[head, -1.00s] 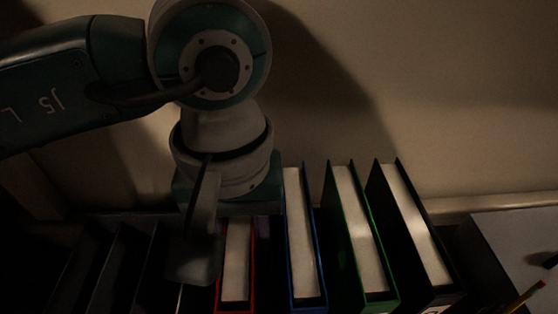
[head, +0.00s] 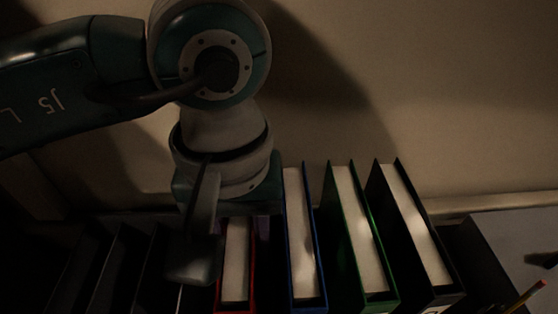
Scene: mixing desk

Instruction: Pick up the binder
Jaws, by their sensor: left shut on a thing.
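A red binder (head: 236,261) with pale pages stands upright in the row, partly covered by my left gripper. My left gripper (head: 226,258) reaches down from above and is shut on the red binder. One finger shows on the binder's left side; the other is mostly lost in shadow on its right. A blue binder (head: 304,247), a green binder (head: 363,240) and a black binder (head: 417,236) stand to the right. My right gripper is not in view.
Dark dividers or binders (head: 112,266) stand at the left, hard to make out in shadow. A wall rises close behind the row. At the right is a grey surface (head: 515,240) with a pencil (head: 527,296) near it.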

